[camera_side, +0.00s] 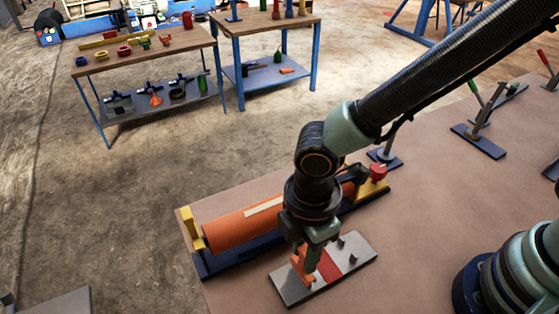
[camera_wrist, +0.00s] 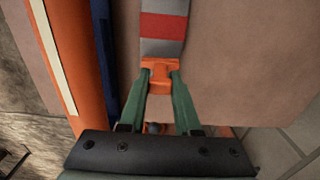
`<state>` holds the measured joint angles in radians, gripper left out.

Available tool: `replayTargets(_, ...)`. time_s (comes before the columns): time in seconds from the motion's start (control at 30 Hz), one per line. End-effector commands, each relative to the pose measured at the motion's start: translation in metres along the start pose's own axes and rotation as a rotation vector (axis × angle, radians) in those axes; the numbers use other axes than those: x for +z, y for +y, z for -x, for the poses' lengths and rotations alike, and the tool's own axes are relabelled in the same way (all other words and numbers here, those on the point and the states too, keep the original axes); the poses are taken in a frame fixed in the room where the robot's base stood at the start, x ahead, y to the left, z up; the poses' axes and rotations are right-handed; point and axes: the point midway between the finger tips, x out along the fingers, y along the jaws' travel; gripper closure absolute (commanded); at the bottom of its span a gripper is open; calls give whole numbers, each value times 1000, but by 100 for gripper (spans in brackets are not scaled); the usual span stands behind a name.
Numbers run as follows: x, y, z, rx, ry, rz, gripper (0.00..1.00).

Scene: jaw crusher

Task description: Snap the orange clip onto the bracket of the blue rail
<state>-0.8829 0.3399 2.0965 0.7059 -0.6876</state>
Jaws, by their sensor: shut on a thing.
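The orange clip (camera_wrist: 159,73) is between the two green fingers of my gripper (camera_wrist: 160,82) in the wrist view, and the fingers are shut on it. In the side view my gripper (camera_side: 309,263) points down with the orange clip (camera_side: 300,263) at the near left end of a grey plate with a red band (camera_side: 291,287). I cannot tell whether the clip touches the plate. The blue rail (camera_side: 237,255) lies behind my gripper, with an orange cylinder (camera_side: 225,232) along it and a yellow bracket (camera_side: 192,230) at its left end. My wrist hides part of it.
A red knob (camera_side: 378,171) stands at the rail's right end. Small dark pegs stand on the grey plate. Levers on dark bases (camera_side: 480,140) stand farther right on the brown table (camera_side: 420,235). The table between the plate and my base is clear.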

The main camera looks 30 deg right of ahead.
Motion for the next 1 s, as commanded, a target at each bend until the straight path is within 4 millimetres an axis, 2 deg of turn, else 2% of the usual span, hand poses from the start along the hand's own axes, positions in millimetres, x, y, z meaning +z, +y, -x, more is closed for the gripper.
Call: replayTargets(1.0,0,0,37,1,2,0,100)
